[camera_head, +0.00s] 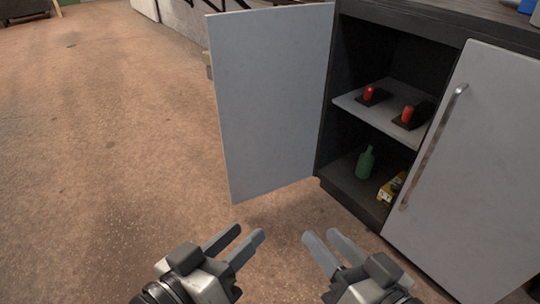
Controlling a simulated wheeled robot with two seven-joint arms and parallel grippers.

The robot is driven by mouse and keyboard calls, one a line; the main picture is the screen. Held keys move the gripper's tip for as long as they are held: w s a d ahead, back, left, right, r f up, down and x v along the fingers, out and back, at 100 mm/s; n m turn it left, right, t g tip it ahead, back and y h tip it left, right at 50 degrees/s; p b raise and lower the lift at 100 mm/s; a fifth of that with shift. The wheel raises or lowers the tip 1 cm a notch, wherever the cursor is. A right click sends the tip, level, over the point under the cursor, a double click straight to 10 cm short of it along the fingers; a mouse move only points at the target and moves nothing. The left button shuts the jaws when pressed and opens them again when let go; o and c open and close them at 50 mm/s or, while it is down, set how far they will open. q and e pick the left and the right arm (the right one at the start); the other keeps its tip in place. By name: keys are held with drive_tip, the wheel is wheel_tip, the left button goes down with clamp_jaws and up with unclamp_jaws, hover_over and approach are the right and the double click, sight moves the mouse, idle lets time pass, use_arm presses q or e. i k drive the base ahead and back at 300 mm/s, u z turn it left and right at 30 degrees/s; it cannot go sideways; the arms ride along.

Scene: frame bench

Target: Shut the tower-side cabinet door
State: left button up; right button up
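A dark cabinet (430,22) stands at the right. Its left grey door (270,100) is swung wide open to the left, showing the inside. Neither gripper touches a door.
Inside, a shelf (385,118) bears two red-topped items (369,93). A green bottle (365,163) and a yellow item (391,188) stand on the cabinet floor. Brown floor (100,170) at the left is clear. Blue objects (527,6) sit on the cabinet top.

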sight(269, 65)
drive_tip(key=u, duration=1.3)
drive_tip(key=i, duration=3.5)
drive_tip(key=z, duration=3.95)
drive_tip(key=i, duration=0.25)
drive_tip(key=z, duration=0.2)
